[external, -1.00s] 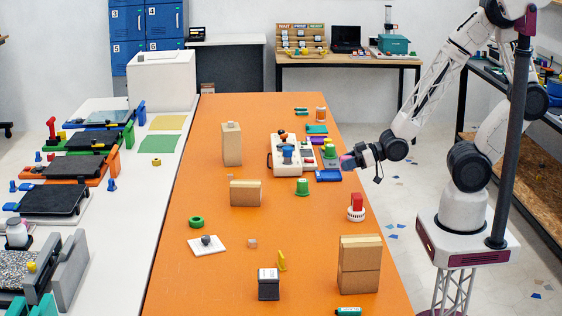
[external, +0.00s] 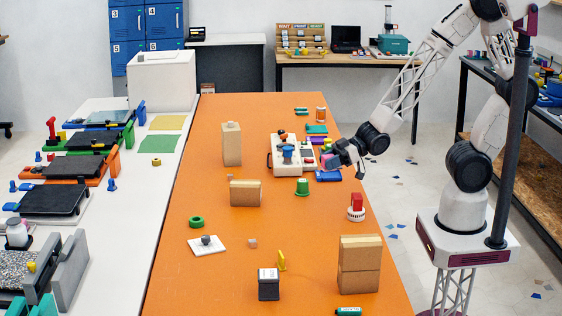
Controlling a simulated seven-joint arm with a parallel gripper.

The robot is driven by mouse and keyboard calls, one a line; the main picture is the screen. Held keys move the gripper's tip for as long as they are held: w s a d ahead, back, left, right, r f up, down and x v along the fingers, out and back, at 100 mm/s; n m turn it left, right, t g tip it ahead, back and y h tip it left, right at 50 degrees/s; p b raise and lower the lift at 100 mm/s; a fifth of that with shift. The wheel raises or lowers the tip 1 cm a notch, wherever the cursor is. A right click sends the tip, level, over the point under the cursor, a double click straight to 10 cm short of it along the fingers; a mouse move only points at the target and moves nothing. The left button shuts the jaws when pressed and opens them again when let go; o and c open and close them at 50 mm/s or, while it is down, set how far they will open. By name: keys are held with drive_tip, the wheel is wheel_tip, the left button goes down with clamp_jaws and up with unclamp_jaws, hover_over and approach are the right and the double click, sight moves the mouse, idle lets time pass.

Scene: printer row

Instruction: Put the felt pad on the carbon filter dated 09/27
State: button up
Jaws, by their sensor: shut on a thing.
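My gripper (external: 330,160) is at the right edge of the orange table, beside the white device. It is shut on a small pink piece (external: 325,161), which shows at its tip; I cannot tell for sure that this is the felt pad. The gripper appears just above or in front of a blue flat block (external: 328,176); contact cannot be told. A black box with a white label (external: 268,285) stands near the table's front and may be a carbon filter. Its date is too small to read, and no date 09/27 is readable anywhere.
The white device with knobs (external: 286,155) stands left of my gripper.

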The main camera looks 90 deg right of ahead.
drive_tip(key=w+a+r+n+g+y, duration=0.25)
drive_tip(key=w+a+n+y, duration=0.2)
drive_tip(key=a, duration=0.55)
drive_tip(key=w+a+r+n+g+y, duration=0.1)
drive_tip(key=w+a+n+g+y, duration=0.3)
drive_tip(key=a, duration=0.6)
drive_tip(key=a+f+n+g, duration=0.2)
drive_tip(key=a+n+g, duration=0.3)
drive_tip(key=a, duration=0.6)
drive_tip(key=a+f+n+g, duration=0.2)
drive_tip(key=a+n+g, duration=0.3)
drive_tip(key=a, duration=0.7)
drive_tip(key=shift+f+n+g, duration=0.3)
drive_tip(key=shift+n+g, duration=0.05)
drive_tip(key=shift+g, duration=0.8)
drive_tip(key=shift+w, duration=0.15)
hover_over(268, 274)
drive_tip(key=shift+f, duration=0.75)
